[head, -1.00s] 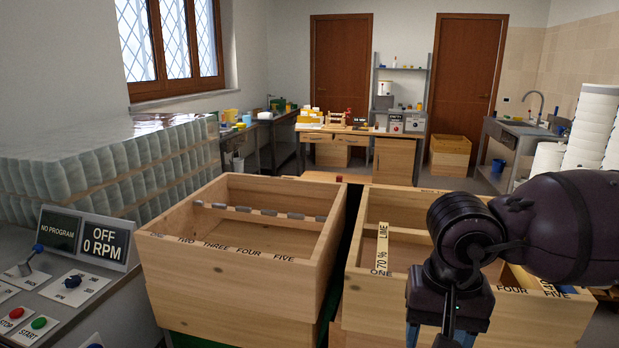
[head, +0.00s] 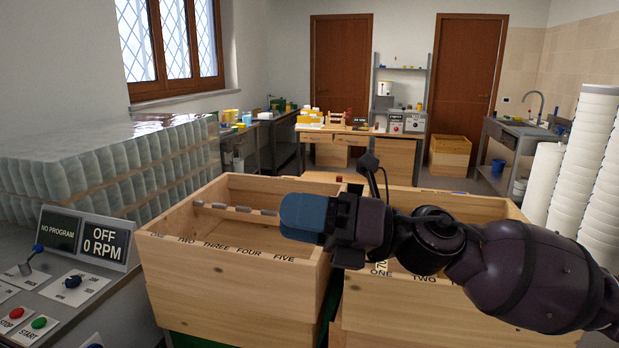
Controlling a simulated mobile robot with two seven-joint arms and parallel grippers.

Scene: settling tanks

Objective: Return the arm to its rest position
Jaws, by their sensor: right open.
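My right arm comes in from the right across the front of the right wooden crate (head: 420,312). My right gripper (head: 290,216) points left, with its blue fingers over the right edge of the left wooden crate (head: 230,290). The blue fingers overlap one another from this side, and nothing shows held in them. My arm hides much of the right crate's inside and part of its numbered front rim. My left gripper is not in view.
A control panel (head: 85,240) reading OFF, 0 RPM stands at the left, with knobs and red and green buttons below. Wrapped stacked bottles (head: 100,165) stand behind it. White rolls or stacks (head: 588,160) stand at the right. A wooden bench (head: 345,133) is at the back.

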